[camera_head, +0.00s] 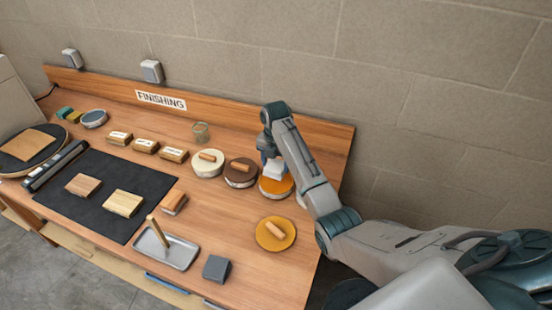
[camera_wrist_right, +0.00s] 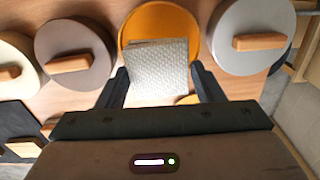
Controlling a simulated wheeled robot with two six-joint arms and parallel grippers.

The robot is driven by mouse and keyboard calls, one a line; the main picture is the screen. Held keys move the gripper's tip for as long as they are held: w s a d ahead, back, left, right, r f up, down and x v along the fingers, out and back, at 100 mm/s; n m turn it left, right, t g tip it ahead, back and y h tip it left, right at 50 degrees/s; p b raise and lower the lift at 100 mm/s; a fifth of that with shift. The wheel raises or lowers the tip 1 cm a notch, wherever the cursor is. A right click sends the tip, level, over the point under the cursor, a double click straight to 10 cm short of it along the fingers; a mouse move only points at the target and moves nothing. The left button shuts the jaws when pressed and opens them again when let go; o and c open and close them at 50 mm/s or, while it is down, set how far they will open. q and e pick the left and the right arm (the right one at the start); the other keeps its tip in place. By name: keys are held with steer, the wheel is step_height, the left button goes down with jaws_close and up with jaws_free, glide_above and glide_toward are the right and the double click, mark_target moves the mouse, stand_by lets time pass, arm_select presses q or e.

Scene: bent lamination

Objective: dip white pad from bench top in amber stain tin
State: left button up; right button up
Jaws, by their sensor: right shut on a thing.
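The white pad (camera_head: 273,169) is held by my right gripper (camera_head: 270,152) over the open amber stain tin (camera_head: 277,188). In the right wrist view the pad (camera_wrist_right: 156,68) is a pale textured square between the two dark fingers of the gripper (camera_wrist_right: 157,76). It covers the near part of the amber tin (camera_wrist_right: 160,20). I cannot tell whether the pad touches the stain. The amber lid (camera_head: 276,233) with its wooden handle lies on the bench in front of the tin. My left gripper is not in view.
A lidded cream tin (camera_head: 207,163) and a lidded brown tin (camera_head: 240,173) stand left of the amber one. A grey-lidded tin (camera_wrist_right: 252,40) stands on its other side. A metal tray (camera_head: 166,250) and black mat (camera_head: 95,200) lie on the bench (camera_head: 225,225).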

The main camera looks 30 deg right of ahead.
mark_target(276, 166)
steer(key=f, duration=0.4)
steer(key=shift+w+d, duration=0.1)
steer(key=shift+d, duration=0.1)
steer(key=shift+f+b, duration=0.65)
steer(key=shift+f, duration=0.4)
steer(key=shift+r, duration=0.1)
steer(key=shift+r+p, duration=0.75)
steer(key=shift+r, duration=0.7)
steer(key=shift+r, duration=2.5)
